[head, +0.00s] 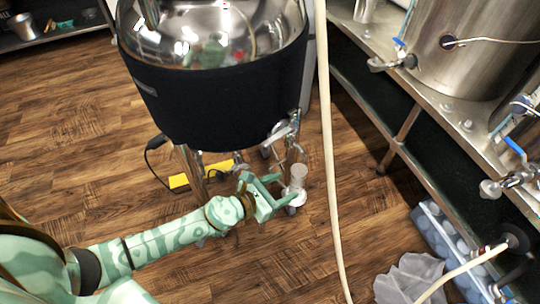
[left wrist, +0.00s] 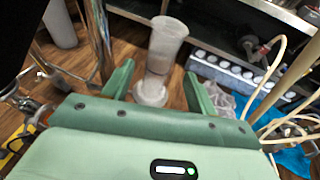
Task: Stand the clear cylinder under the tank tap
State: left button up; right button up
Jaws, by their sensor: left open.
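The clear cylinder (head: 299,174) stands upright on a round pale base, low near the tank's front right leg. In the left wrist view the cylinder (left wrist: 167,42) shows just beyond and between the fingers. The tank (head: 215,105) is steel with a dark jacket. Its tap (head: 281,131) sits at the lower right, above and slightly left of the cylinder. My right gripper is not visible.
A pale hose (head: 325,130) hangs just right of the cylinder. A steel shelf (head: 440,105) with vessels and other taps (head: 392,62) runs along the right. A yellow object (head: 195,177) lies under the tank.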

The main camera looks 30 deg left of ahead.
pick_arm(q)
jog(key=s+a+f+n+g+y, duration=0.2)
jog(key=s+a+f+n+y, duration=0.15)
jog(key=s+n, duration=0.4)
jog(key=s+a+f+n+g+y, duration=0.25)
jog(key=s+f+n, duration=0.25)
jog(key=s+n, duration=0.25)
jog(key=s+a+f+n+g+y, duration=0.2)
jog(key=s+a+f+n, duration=0.2)
jog(key=s+n, duration=0.35)
jog(key=s+f+n+g, duration=0.2)
jog(key=s+n, duration=0.3)
jog(key=s, duration=0.5)
jog(key=s+d+f+n+g, duration=0.1)
jog(key=s+n+g, duration=0.4)
jog(key=s, duration=0.6)
jog(key=shift+d+f, duration=0.15)
jog(key=shift+f, duration=0.35)
